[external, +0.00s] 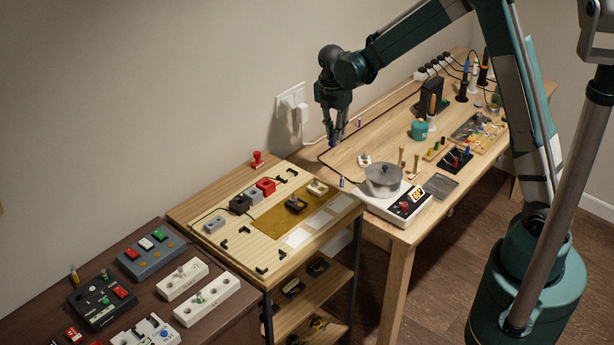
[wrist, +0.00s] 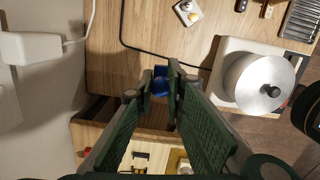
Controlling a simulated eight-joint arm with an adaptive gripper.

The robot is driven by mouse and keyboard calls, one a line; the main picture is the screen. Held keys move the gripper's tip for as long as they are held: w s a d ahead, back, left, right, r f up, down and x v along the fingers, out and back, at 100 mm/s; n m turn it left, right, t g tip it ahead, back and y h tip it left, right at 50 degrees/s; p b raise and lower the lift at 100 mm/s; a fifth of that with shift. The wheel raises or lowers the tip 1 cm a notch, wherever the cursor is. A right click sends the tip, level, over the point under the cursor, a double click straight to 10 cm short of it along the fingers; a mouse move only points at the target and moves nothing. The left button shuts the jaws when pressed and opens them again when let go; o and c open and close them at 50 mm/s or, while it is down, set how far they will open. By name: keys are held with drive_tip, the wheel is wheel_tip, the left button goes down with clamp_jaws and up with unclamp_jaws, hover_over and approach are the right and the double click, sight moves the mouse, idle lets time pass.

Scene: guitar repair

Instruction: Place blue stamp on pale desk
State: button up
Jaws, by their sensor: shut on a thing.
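The blue stamp (wrist: 160,85) is between the fingertips of my gripper (wrist: 161,78) in the wrist view. The fingers are closed on it and hide part of it. In the external view my gripper (external: 336,138) points down at the back left end of the pale desk (external: 397,222), close to the wall. There the stamp is mostly hidden by the fingers. In the wrist view the stamp appears over the edge strip of the pale desk (wrist: 150,55). I cannot tell whether it touches the wood.
A silver pot (external: 383,178) stands on a white device (external: 402,205) right of my gripper. A black cable (external: 345,178) runs along the desk. A lower wooden stand (external: 190,212) with a red stamp (external: 258,160) is at left. A wall plug (external: 292,103) is close behind.

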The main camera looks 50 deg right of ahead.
drive_tip(key=s+d+f+b, duration=0.1)
drive_tip(key=s+d, duration=0.1)
drive_tip(key=d, duration=1)
drive_tip(key=s+d+f+b, duration=0.1)
drive_tip(key=s+d+b, duration=0.1)
drive_tip(key=d, duration=1)
drive_tip(key=shift+s+d+f+m, duration=0.25)
drive_tip(key=shift+s+f+m, duration=0.05)
drive_tip(key=shift+f, duration=0.1)
drive_tip(key=shift+f+b, duration=0.55)
drive_tip(key=shift+f, duration=2.6)
drive_tip(key=shift+f+b, duration=0.35)
drive_tip(key=shift+f, duration=1.5)
drive_tip(key=shift+f, duration=0.2)
drive_tip(key=o, duration=0.9)
